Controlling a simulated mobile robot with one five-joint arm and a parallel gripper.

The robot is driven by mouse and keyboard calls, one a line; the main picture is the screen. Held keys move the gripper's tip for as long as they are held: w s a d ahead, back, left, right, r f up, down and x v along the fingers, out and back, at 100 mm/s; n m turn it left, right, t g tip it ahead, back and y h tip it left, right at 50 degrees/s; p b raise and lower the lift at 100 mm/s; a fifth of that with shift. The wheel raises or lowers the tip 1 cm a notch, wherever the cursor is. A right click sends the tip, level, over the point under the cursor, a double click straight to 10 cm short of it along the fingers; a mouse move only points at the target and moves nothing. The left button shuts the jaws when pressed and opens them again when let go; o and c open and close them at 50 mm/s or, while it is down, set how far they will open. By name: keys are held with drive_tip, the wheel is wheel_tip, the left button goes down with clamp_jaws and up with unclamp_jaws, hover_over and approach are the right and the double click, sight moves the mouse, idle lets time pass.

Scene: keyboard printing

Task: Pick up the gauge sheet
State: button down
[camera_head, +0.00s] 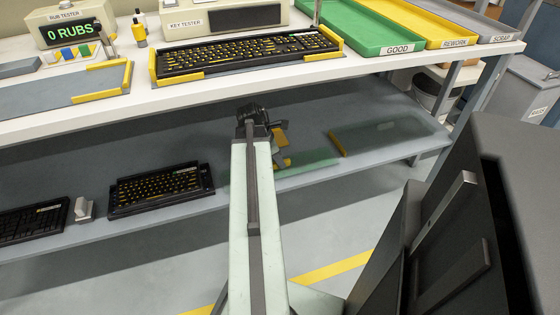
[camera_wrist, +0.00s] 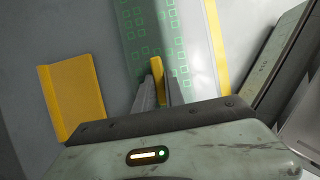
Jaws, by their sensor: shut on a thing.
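The gauge sheet (camera_wrist: 145,28) is a clear sheet with green key outlines and a yellow tab (camera_wrist: 156,68). In the wrist view my gripper (camera_wrist: 157,75) is shut on that tab, with the sheet stretching away beyond the fingers. In the head view my gripper (camera_head: 268,132) is over the lower shelf, its fingertips partly hidden by my arm. A greenish part of the sheet (camera_head: 312,163) shows to the right of my arm, near the shelf's front edge. I cannot tell whether it touches the shelf.
The grey lower shelf (camera_head: 365,168) holds black keyboards (camera_head: 160,190) at left and a pale translucent panel with a yellow edge (camera_head: 395,137) at right. Above is the white bench (camera_head: 240,92) with a keyboard (camera_head: 245,52) and trays. A yellow piece (camera_wrist: 75,92) lies left of my gripper.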

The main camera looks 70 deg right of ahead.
wheel_tip(320, 180, up, 9)
drive_tip(key=p, duration=0.8)
drive_tip(key=shift+r, duration=0.1)
drive_tip(key=c, duration=2)
unclamp_jaws()
clamp_jaws()
